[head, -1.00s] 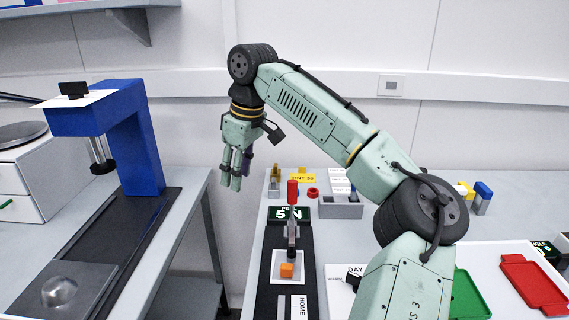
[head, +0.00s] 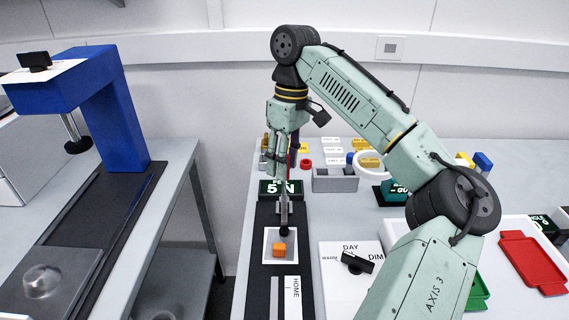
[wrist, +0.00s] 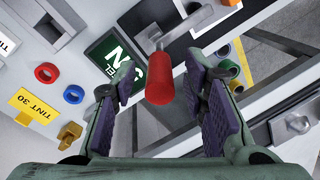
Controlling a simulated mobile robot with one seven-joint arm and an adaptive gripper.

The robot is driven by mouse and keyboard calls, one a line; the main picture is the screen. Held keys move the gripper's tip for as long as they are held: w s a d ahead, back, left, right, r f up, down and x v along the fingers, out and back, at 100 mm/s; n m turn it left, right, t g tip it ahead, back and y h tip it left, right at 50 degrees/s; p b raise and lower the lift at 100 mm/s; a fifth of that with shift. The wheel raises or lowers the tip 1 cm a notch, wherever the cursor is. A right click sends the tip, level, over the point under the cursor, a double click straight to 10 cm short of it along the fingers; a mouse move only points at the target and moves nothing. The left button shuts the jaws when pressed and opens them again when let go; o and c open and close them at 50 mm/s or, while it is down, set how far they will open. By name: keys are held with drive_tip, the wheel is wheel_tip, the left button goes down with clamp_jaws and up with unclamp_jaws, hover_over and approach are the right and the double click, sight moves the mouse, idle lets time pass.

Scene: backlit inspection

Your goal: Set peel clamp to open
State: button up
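The peel clamp's red handle (wrist: 165,78) points toward the wrist camera, on a grey metal lever (wrist: 186,27). My gripper (head: 277,165) points down above the far end of the track. In the wrist view my gripper (wrist: 161,74) is open, with a purple-padded finger on each side of the handle. Clear gaps show between pads and handle. I cannot tell how deep the handle sits between the fingers.
A green "5 N" sign (head: 280,188) stands behind the clamp. An orange block (head: 279,250) lies on a white plate in front. A grey holder (head: 335,180) and coloured rings are close by on the right. A blue stand (head: 118,120) rises at left, across a gap.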

drive_tip(key=shift+f, duration=0.5)
clamp_jaws()
idle(0.6)
